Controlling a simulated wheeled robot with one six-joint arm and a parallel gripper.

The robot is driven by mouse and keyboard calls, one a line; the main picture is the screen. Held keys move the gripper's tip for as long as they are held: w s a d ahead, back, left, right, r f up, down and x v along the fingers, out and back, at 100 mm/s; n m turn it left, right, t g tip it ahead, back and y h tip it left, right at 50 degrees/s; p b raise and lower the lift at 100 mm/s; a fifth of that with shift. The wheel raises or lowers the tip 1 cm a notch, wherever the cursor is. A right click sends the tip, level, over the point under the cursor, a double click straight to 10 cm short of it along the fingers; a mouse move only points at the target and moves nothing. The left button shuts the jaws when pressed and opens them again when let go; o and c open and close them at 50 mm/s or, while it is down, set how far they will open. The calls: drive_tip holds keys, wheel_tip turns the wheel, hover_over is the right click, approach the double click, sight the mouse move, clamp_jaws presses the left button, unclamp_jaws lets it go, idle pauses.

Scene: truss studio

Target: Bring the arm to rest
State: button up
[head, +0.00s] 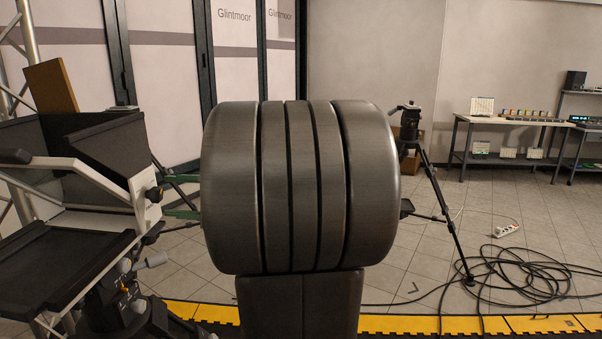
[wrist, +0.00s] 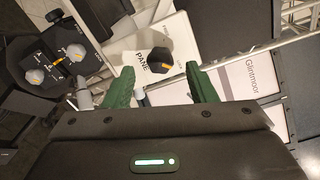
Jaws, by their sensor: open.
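My gripper (head: 178,196) shows in the head view as two green fingers left of the middle, largely hidden behind my own dark arm links. In the wrist view my gripper (wrist: 160,72) has its green fingers spread apart with nothing held. In the head view the knob (head: 153,194) sits on the panel's edge, left of the fingers. Whether a finger touches the knob I cannot tell, but gaps show on both sides in the wrist view.
A teleprompter-like rig with a black hood (head: 95,150) fills the left. A black control box (wrist: 50,65) with pale knobs is close to my gripper. A tripod (head: 430,180), loose cables (head: 520,275) and a yellow-black floor strip (head: 480,325) lie right. A bench (head: 510,121) stands far back.

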sight(161, 197)
drive_tip(key=a, duration=0.3)
drive_tip(key=shift+w+r, duration=0.1)
drive_tip(key=shift+w+a+f+n+b, duration=0.1)
drive_tip(key=shift+a+f+n+b, duration=0.05)
drive_tip(key=shift+f+n+b, duration=0.3)
drive_tip(key=n+b, duration=0.1)
drive_tip(key=n, duration=0.2)
drive_tip(key=shift+r+b, duration=0.2)
drive_tip(key=shift+b, duration=0.1)
drive_tip(key=n+b, duration=0.1)
drive_tip(key=n, duration=0.4)
drive_tip(key=shift+r+n+b, duration=0.15)
drive_tip(key=shift+n+b, duration=0.1)
drive_tip(key=shift+b, duration=0.15)
drive_tip(key=n, duration=0.4)
drive_tip(key=shift+r, duration=0.1)
drive_tip(key=shift+n+p, duration=0.4)
drive_tip(key=shift+n, duration=1.3)
